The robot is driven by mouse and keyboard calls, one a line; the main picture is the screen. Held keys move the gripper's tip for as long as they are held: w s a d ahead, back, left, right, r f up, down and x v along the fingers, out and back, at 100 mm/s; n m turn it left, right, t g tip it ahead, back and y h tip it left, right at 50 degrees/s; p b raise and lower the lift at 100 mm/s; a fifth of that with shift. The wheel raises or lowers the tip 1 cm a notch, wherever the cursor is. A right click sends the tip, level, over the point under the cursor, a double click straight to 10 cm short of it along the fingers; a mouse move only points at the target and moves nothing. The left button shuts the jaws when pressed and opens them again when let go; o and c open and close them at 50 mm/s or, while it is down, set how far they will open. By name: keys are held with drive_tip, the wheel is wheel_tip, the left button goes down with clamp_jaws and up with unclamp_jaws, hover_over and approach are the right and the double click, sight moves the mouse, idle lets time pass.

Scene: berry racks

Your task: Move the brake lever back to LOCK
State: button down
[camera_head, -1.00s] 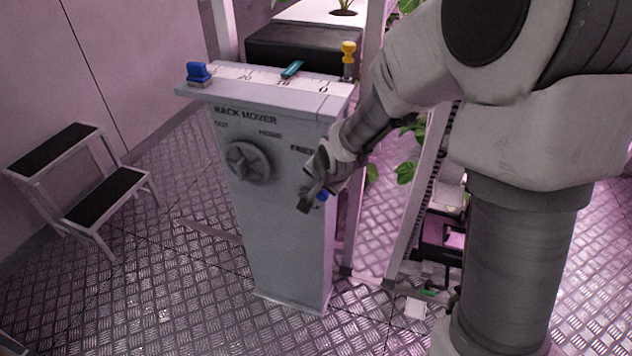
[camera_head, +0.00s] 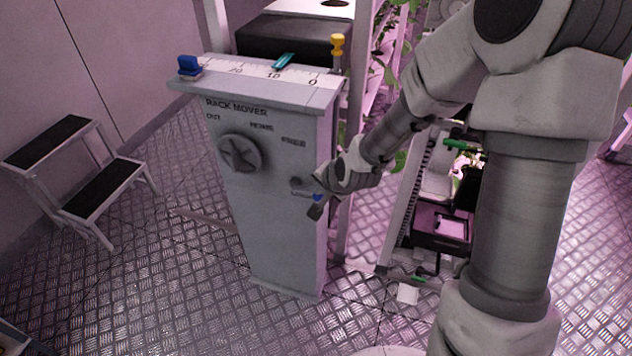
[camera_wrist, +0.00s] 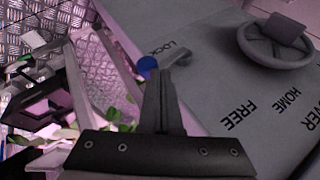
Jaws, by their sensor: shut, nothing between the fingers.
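The brake lever (camera_head: 304,193) is a short grey bar with a blue knob, low on the right of the grey rack mover panel (camera_head: 268,215). It points right and slightly down in the head view, below the FREE word. In the wrist view the blue knob (camera_wrist: 147,66) sits beside the LOCK word (camera_wrist: 171,48), away from FREE. My gripper (camera_head: 316,210) is shut and empty, its fingertips right beside the knob. In the wrist view its closed fingers (camera_wrist: 160,80) overlap the lever's near side, so I cannot tell whether they touch it.
A round dial (camera_head: 239,153) is left of the lever. A step stool (camera_head: 85,175) stands left. Rack posts and plants are behind my arm.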

drive_tip(key=shift+s+d+f, duration=0.15)
drive_tip(key=shift+d+f, duration=0.05)
drive_tip(key=shift+f, duration=0.15)
